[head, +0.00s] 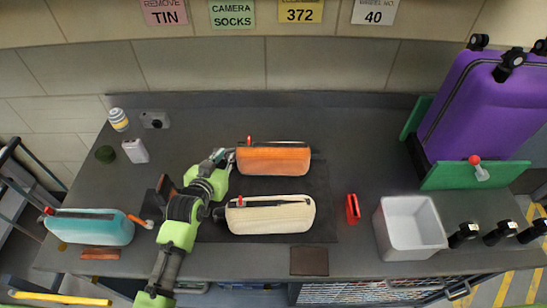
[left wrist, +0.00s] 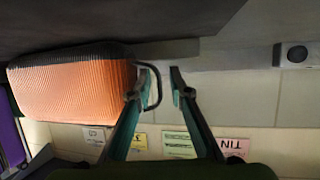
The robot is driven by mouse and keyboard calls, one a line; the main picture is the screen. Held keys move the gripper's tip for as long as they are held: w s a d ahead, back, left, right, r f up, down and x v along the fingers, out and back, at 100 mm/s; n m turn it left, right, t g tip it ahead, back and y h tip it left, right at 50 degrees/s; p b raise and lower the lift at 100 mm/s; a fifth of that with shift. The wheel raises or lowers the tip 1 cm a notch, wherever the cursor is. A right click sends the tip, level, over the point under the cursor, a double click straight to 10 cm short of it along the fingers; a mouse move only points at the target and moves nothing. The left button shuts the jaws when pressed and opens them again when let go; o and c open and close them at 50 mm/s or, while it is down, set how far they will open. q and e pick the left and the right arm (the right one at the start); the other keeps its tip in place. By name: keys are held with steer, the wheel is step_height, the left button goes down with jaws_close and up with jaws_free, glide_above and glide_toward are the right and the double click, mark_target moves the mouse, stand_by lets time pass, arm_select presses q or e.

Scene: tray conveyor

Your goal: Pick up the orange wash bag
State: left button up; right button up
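The orange wash bag (head: 273,160) lies on the dark mat on the worktop, with a dark zip line along its top and a small red tag at its left end. My left gripper (head: 222,157) is at the bag's left end. In the left wrist view the wash bag (left wrist: 70,82) fills the left side. My left gripper's two fingers (left wrist: 160,76) are apart there, and a thin dark strap loop from the bag's end shows between them. Nothing is visibly clamped. My right gripper is in neither view.
A cream bag (head: 271,215) lies just in front of the orange one. A teal bag (head: 90,227) lies far left. A grey bin (head: 408,228), a red item (head: 352,209) and a purple suitcase (head: 480,110) are to the right. A camera (head: 154,120) stands back left.

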mark_target(249, 141)
arm_select(q)
steer(key=shift+c, duration=0.8)
jaws_close()
step_height(249, 141, up, 10)
steer(key=shift+r, duration=0.15)
steer(key=shift+p, duration=0.3)
